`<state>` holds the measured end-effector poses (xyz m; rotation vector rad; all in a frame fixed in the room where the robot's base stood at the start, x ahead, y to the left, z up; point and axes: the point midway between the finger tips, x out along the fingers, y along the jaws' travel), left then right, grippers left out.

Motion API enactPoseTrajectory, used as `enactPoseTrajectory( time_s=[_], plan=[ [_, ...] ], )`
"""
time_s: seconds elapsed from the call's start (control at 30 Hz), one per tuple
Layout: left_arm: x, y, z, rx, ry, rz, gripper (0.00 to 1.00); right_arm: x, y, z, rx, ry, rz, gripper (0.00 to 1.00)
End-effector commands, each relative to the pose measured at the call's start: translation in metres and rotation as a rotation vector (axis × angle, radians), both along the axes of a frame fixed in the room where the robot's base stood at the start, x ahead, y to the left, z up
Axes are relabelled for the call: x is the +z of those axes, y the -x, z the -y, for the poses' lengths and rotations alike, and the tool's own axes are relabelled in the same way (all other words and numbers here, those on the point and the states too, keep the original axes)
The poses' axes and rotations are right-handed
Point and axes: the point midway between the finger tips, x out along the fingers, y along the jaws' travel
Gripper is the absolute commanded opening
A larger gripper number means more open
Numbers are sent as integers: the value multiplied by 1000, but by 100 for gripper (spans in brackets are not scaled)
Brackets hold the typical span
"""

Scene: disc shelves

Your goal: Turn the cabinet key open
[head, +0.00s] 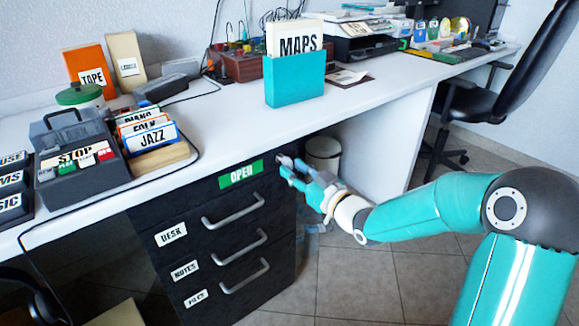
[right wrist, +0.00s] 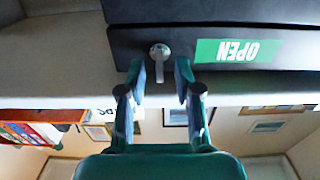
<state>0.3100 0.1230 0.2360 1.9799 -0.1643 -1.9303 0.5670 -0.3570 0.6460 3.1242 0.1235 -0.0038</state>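The black cabinet (head: 185,210) stands under the white desk, with a green OPEN label (head: 241,174) at its top. In the right wrist view, which is upside down, a silver key (right wrist: 160,67) sits in a round lock on the cabinet's top panel, beside the OPEN label (right wrist: 236,51). My right gripper (head: 286,170) is at the cabinet's upper right corner. In the right wrist view its two fingers (right wrist: 161,76) are apart, one on each side of the key, with visible gaps. In the head view the fingers largely cover the key. My left gripper is not in view.
The white desktop (head: 225,115) overhangs the cabinet just above my right gripper. Drawer handles (head: 233,209) stick out below. A white bin (head: 323,152) stands behind the gripper.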

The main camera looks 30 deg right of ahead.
Motion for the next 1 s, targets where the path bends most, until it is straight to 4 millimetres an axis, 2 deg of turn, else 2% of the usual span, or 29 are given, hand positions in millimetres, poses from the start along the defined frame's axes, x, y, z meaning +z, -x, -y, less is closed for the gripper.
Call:
enactPoseTrajectory(
  time_s=[0.2,0.4,0.6,1.0],
  plan=[
    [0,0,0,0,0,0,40,0,46,5,-4,1,-2,33],
    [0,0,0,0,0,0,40,-2,78,7,-3,0,-4,33],
    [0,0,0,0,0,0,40,-2,89,7,0,-1,-3,33],
    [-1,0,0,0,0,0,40,-2,90,7,1,-1,-3,33]
  ],
)
